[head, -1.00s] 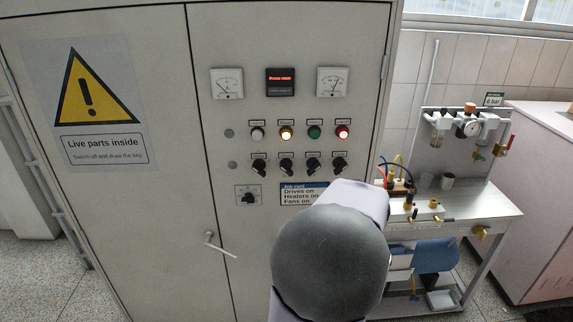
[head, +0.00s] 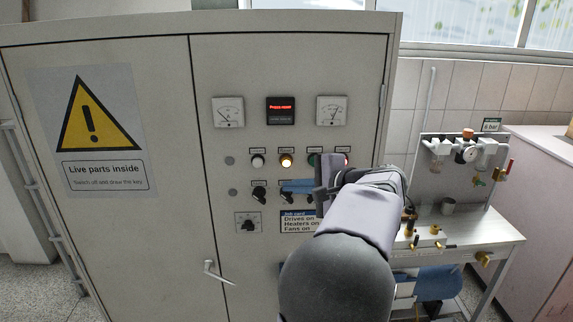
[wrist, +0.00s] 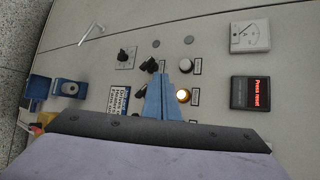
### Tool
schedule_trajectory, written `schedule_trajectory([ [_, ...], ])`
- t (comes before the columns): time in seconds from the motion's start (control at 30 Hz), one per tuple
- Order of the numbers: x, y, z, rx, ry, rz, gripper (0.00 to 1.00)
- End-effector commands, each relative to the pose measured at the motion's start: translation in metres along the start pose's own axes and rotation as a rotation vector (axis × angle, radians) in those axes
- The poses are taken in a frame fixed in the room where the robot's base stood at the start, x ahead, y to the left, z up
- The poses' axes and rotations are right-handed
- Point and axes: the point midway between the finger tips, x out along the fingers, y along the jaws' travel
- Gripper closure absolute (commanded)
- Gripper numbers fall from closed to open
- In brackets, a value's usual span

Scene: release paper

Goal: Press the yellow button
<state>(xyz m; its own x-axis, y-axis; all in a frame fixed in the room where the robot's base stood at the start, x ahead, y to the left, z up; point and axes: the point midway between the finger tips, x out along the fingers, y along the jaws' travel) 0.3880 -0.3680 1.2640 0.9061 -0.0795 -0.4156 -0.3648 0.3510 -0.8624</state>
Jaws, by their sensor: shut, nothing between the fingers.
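The yellow button (head: 286,161) is lit and sits in the row of round buttons on the grey cabinet door. It also shows in the wrist view (wrist: 182,96), just right of the blue fingers. My gripper (head: 284,186) is shut and empty, with its blue fingers in front of the knob row, a little below the yellow button in the head view. In the wrist view its fingertips (wrist: 160,79) point at the panel between the knobs and the buttons. They look apart from the yellow button; the exact gap to the panel cannot be told.
A white button (head: 257,161) is left of the yellow one. The green button (head: 313,159) and red button (head: 344,158) are partly hidden by my gripper. Dark knobs (head: 259,194) are below, and a display (head: 280,110) reading "Press reset" is above. A door handle (head: 214,272) sticks out lower left.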

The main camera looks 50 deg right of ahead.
Motion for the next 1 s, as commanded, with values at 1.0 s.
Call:
schedule_trajectory([
  [1.0,0.044,-0.033,-0.032,-0.001,0.001,0.004,1.00],
])
